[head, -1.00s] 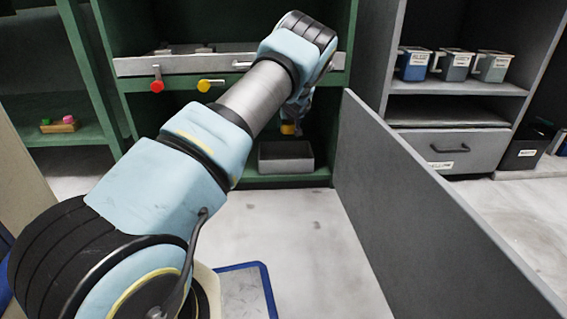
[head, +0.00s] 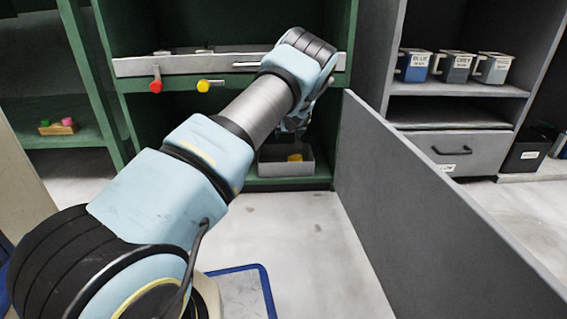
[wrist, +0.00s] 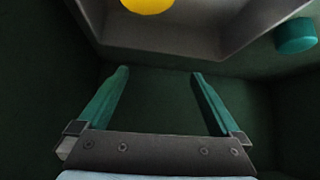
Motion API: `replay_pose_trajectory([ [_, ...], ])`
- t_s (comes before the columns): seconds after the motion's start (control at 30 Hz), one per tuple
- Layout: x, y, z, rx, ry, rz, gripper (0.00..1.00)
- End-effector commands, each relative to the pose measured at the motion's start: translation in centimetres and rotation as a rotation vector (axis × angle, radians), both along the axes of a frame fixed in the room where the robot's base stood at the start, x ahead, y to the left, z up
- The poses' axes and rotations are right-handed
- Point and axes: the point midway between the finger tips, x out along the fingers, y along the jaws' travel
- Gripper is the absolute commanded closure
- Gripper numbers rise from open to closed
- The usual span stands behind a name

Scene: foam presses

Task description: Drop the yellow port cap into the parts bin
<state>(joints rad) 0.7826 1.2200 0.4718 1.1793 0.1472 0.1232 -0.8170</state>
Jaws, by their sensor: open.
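The yellow port cap (head: 295,158) lies inside the grey parts bin (head: 285,170) on the lower shelf of the green cabinet. In the wrist view the cap (wrist: 148,4) is cut off by the top edge, and it rests inside the bin (wrist: 188,47). My gripper (wrist: 160,74) is open and empty, its two teal fingers apart, with the bin beyond their tips. In the head view my gripper is above and behind the bin, mostly hidden by my arm.
A teal round object (wrist: 296,36) sits beside the bin in the wrist view. Above are a red knob (head: 156,86) and a yellow knob (head: 203,86). A grey open door (head: 430,200) stands right of the bin. Labelled containers (head: 452,66) stand on the right shelf.

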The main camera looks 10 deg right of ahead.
Motion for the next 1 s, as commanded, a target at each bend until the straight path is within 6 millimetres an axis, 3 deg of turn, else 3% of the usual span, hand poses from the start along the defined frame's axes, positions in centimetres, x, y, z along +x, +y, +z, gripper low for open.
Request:
replay_pose_trajectory([
  [0.27, -1.2, 0.0, 1.5, 0.001, 0.001, -0.001, 0.00],
  [0.63, -6.1, 0.5, 6.5, 0.001, 0.001, -0.001, 0.00],
  [1.0, -7.6, 0.7, 7.6, 0.000, 0.000, 0.000, 0.00],
])
